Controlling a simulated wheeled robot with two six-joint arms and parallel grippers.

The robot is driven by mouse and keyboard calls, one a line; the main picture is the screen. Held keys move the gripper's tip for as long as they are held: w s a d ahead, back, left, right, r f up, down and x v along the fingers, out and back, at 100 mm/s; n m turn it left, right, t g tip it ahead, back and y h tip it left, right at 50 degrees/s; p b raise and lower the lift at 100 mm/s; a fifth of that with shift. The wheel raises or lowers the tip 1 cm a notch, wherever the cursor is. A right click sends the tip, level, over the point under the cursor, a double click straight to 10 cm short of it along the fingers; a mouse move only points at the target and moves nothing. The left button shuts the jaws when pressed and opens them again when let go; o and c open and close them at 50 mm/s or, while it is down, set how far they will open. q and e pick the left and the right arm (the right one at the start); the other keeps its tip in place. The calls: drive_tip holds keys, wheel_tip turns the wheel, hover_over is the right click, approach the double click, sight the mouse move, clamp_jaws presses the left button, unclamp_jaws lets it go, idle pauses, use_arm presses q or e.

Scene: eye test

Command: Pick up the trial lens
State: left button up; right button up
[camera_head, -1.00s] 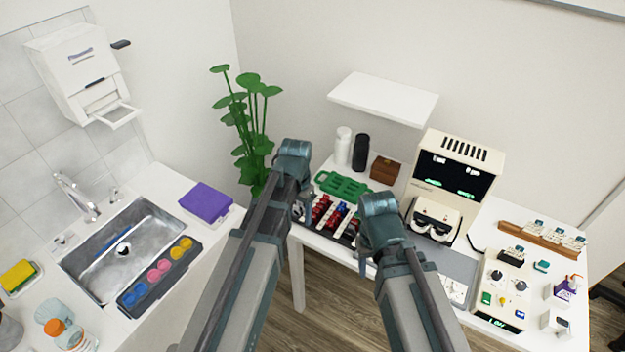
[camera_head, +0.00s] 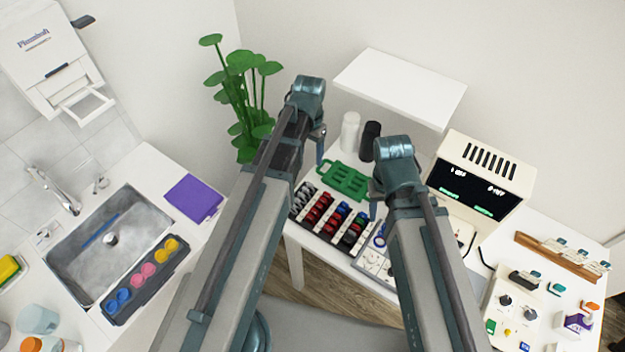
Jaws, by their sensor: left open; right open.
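A dark tray of trial lenses (camera_head: 335,218) in red, blue, black and green rows stands on the white table. I cannot tell which single lens the task means. My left gripper (camera_head: 319,150) hangs above and behind the tray's left part, apart from it and partly hidden by its own wrist. My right gripper (camera_head: 375,205) is over the right side of the tray, its fingers mostly hidden behind my arm. Both are open, and I see nothing held in them.
A green holder (camera_head: 343,181) lies behind the tray, with white (camera_head: 349,132) and black (camera_head: 370,141) cylinders further back. A cream instrument (camera_head: 480,182) stands to the right. A white shelf (camera_head: 400,84) overhangs the back. A plant (camera_head: 240,90) and a sink (camera_head: 110,240) are left.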

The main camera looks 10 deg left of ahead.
use_arm(q)
drive_tip(key=b, duration=0.9)
hover_over(310, 183)
wheel_tip(310, 183, down, 9)
drive_tip(key=shift+r, duration=0.2)
use_arm(e)
wheel_tip(310, 183, down, 9)
drive_tip(key=shift+r, duration=0.2)
use_arm(q)
wheel_tip(310, 183, down, 5)
drive_tip(key=b, duration=0.5)
drive_tip(key=shift+f, duration=0.2)
use_arm(e)
wheel_tip(310, 183, down, 5)
drive_tip(key=shift+f, duration=0.15)
use_arm(q)
drive_tip(key=shift+r, duration=0.15)
drive_tip(key=shift+c, duration=0.2)
use_arm(e)
drive_tip(key=shift+s, duration=0.1)
use_arm(q)
clamp_jaws()
